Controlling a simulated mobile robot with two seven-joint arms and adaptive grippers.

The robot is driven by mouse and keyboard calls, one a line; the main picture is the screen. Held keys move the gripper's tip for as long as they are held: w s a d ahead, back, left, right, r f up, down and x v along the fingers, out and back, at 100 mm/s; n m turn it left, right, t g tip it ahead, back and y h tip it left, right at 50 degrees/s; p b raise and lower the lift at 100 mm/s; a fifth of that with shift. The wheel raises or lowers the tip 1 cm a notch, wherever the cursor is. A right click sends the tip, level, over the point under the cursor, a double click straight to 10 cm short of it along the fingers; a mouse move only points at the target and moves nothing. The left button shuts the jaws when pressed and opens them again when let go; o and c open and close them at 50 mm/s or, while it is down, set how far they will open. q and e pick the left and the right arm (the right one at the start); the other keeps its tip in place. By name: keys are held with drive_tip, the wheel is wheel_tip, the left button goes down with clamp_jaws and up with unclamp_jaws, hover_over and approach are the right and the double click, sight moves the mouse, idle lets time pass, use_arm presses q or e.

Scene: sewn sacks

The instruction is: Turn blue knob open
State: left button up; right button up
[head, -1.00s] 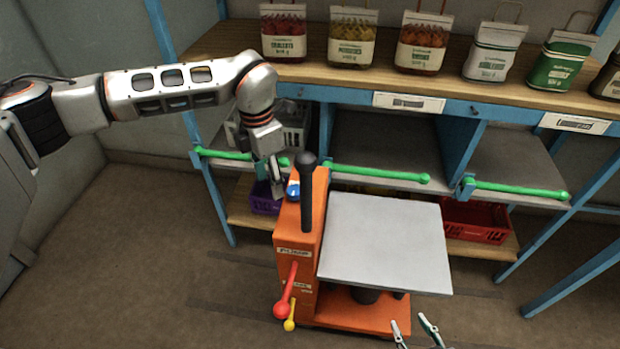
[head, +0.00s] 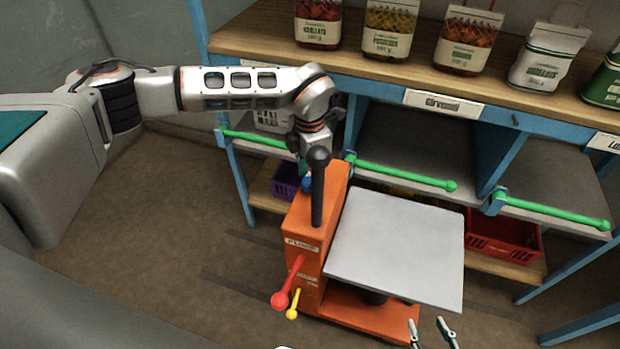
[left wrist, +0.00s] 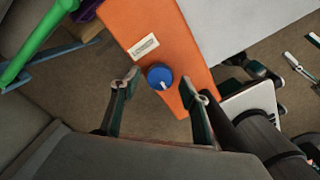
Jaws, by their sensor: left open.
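The blue knob (left wrist: 160,77) sits on the orange top of the machine (left wrist: 150,25), with a small white mark on its face. In the head view the knob (head: 307,183) shows only partly, beside the black post. My left gripper (left wrist: 160,88) is open and empty, with one finger on each side of the knob in the left wrist view. I cannot tell whether the fingers touch it. In the head view the post hides most of my left gripper. My right gripper (head: 432,333) is at the bottom edge, its fingers apart and empty.
The black post (head: 318,190) stands close to the knob. A grey platform (head: 398,248) lies to its right. Red (head: 281,299) and yellow (head: 292,313) levers stick out in front. Shelving with green rails (head: 405,175) and sacks (head: 467,40) stands behind.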

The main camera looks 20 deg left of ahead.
use_arm(q)
drive_tip(key=shift+f, duration=0.55)
drive_tip(key=c, duration=1.1)
